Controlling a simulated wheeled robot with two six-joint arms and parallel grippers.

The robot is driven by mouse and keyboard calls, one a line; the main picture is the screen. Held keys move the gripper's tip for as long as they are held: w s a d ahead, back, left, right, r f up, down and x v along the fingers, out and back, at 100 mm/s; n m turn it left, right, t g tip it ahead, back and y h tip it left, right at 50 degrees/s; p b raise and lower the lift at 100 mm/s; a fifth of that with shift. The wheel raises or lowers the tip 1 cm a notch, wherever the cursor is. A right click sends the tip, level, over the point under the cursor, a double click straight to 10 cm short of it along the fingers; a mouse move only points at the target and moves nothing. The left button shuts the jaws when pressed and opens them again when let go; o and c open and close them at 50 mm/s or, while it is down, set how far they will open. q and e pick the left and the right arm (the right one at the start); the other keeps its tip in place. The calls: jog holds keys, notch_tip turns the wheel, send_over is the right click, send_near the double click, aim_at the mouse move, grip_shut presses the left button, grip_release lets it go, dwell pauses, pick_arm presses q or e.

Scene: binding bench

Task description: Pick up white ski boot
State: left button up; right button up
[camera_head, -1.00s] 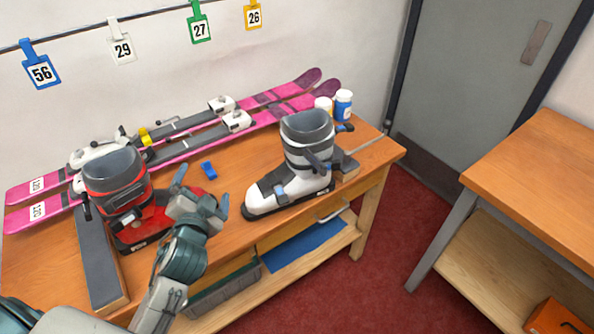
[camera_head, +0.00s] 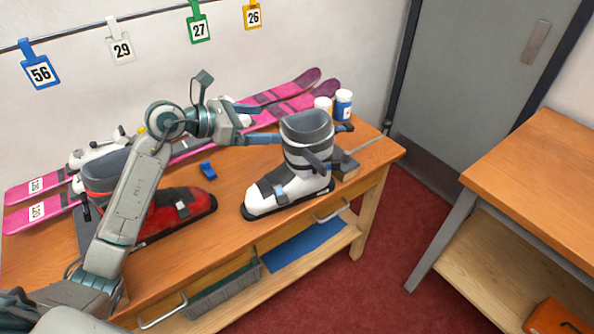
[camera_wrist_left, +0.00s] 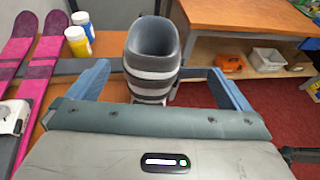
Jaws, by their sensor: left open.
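The white ski boot (camera_head: 278,190) with a grey cuff stands upright on the wooden bench, right of centre, its toe pointing left and toward the front. My left gripper (camera_head: 267,137) is open, just left of the boot's cuff. In the left wrist view the boot's cuff (camera_wrist_left: 152,55) shows ahead, between the two spread blue fingers (camera_wrist_left: 160,88). The fingers do not appear to touch it. The boot's lower part is hidden there behind the gripper. My right gripper is not in view.
A red ski boot (camera_head: 175,212) stands at the left, partly behind my left arm. Pink skis (camera_head: 290,97) lie along the back. A blue-labelled bottle (camera_head: 343,105) stands behind the white boot. A small blue item (camera_head: 207,169) lies mid-bench. Another table (camera_head: 545,165) stands right.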

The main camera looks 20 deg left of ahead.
aim_at(283, 127)
pick_arm(q)
jog(key=p+x, duration=0.1)
jog(key=x, duration=0.1)
jog(key=p+x, duration=0.1)
jog(key=x, duration=0.1)
jog(key=p+x, duration=0.1)
jog(key=x, duration=0.1)
jog(key=shift+w+a+f, duration=0.2)
jog(key=shift+w, duration=0.2)
jog(key=p+x, duration=0.2)
jog(key=x, duration=0.1)
jog(key=shift+w+d+f, duration=0.1)
jog(key=shift+w, duration=0.15)
jog(key=shift+w+d+f+y, duration=0.25)
jog(key=shift+y, duration=0.05)
jog(key=c, duration=1.7)
jog(key=shift+r, duration=0.1)
jog(key=shift+c, duration=0.2)
